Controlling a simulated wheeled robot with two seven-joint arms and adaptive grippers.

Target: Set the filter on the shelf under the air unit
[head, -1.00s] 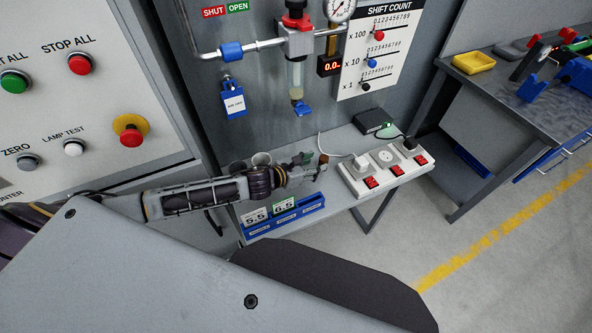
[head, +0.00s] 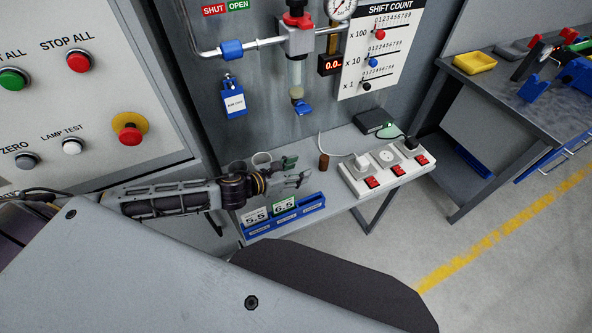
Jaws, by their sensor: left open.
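The filter, a small brown cylinder (head: 324,162), stands upright on the grey shelf (head: 332,192), left of the white power strip. The air unit (head: 298,42), with a red knob, clear bowl and blue valve, is on the wall panel above the shelf. My left gripper (head: 303,172) is open and empty just left of the brown cylinder, with a visible gap between them. Its fingers point right, over the shelf. My right gripper is not in view.
A white power strip (head: 388,171) with red switches and a dark box (head: 372,121) sit on the shelf. A blue holder (head: 287,217) with number cards is at the front edge. A workbench (head: 530,100) is at right.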

